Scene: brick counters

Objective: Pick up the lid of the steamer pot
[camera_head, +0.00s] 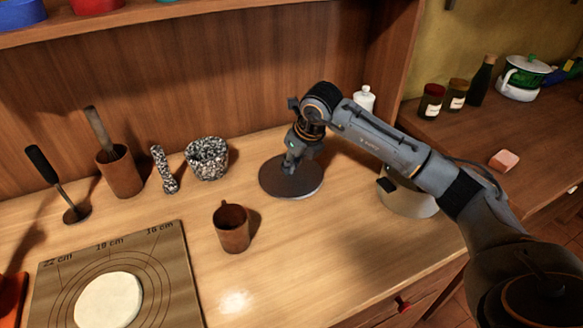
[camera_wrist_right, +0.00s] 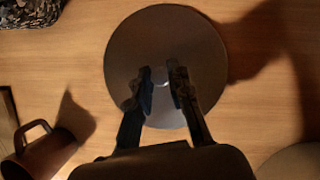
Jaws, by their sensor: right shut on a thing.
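The dark round lid (camera_head: 299,187) is over the wooden counter, right of the stone mortar. It also shows in the right wrist view (camera_wrist_right: 140,45) as a flat grey disc. My right gripper (camera_head: 290,164) comes down over its middle, and in the right wrist view the fingertips (camera_wrist_right: 162,86) are closed around the small central knob. I cannot tell whether the lid touches the counter. A pale round vessel (camera_head: 408,204), perhaps the steamer pot, stands partly hidden under my right arm. My left gripper is not in view.
A brown mug (camera_head: 232,230) stands in front of the lid, to the left. The speckled mortar (camera_head: 206,160) and a white bottle (camera_head: 364,98) are near the back. A board (camera_head: 170,262) with dough is at front left. The front middle of the counter is clear.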

